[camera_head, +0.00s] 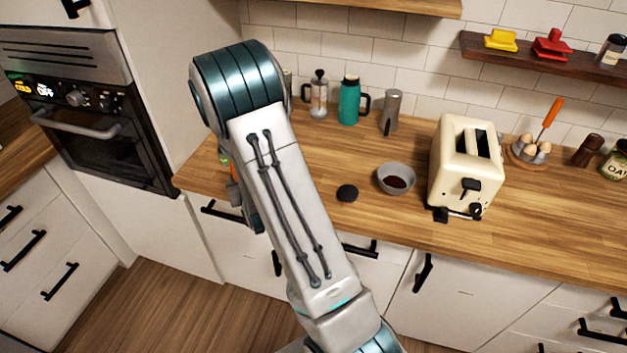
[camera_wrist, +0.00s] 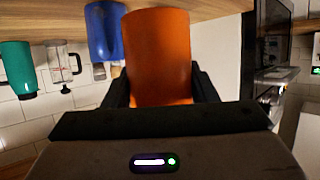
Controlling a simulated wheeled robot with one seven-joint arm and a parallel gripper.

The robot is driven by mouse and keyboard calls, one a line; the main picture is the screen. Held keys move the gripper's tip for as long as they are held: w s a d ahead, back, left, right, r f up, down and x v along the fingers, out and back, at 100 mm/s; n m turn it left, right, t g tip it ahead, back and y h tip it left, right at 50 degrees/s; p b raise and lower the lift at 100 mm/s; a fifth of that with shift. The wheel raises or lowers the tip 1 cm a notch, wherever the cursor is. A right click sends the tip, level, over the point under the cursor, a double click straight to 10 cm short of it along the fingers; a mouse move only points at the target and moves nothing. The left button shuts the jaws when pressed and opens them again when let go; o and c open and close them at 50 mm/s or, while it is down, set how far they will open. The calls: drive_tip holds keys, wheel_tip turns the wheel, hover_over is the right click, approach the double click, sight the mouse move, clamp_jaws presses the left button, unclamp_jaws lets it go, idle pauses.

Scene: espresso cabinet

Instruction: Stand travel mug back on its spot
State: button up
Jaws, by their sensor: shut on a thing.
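My gripper (camera_wrist: 161,84) is shut on an orange cylinder (camera_wrist: 158,50), with one dark finger on each side of it. I take it for the travel mug; no lid or handle shows. In the head view a sliver of orange (camera_head: 234,190) shows at the left edge of my arm, over the counter's front left end, and the arm hides most of the gripper. I cannot tell whether the cylinder touches the counter. The mug's spot is not marked in either view.
A dark puck (camera_head: 347,193), a grey bowl (camera_head: 396,179) and a cream toaster (camera_head: 466,165) are farther right. Bare counter (camera_head: 330,150) lies between.

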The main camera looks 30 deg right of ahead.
drive_tip(key=s+d+r+m+g+h, duration=0.1)
drive_tip(key=s+d+r+m+h, duration=0.1)
drive_tip(key=d+r+m+h, duration=0.3)
drive_tip(key=s+d+r+g, duration=0.2)
drive_tip(key=d, duration=0.6)
drive_tip(key=s+d+r+m+g+h, duration=0.1)
drive_tip(key=s+d+r+m+h, duration=0.1)
drive_tip(key=d+r+m+h, duration=0.3)
drive_tip(key=s+d+r+m+g+h, duration=0.1)
drive_tip(key=s+d+r+m+g, duration=0.3)
drive_tip(key=s, duration=1.3)
drive_tip(key=d+m+g, duration=0.3)
drive_tip(key=d+g, duration=0.3)
drive_tip(key=d, duration=0.2)
drive_tip(key=shift+s+h, duration=0.3)
drive_tip(key=shift+s, duration=0.05)
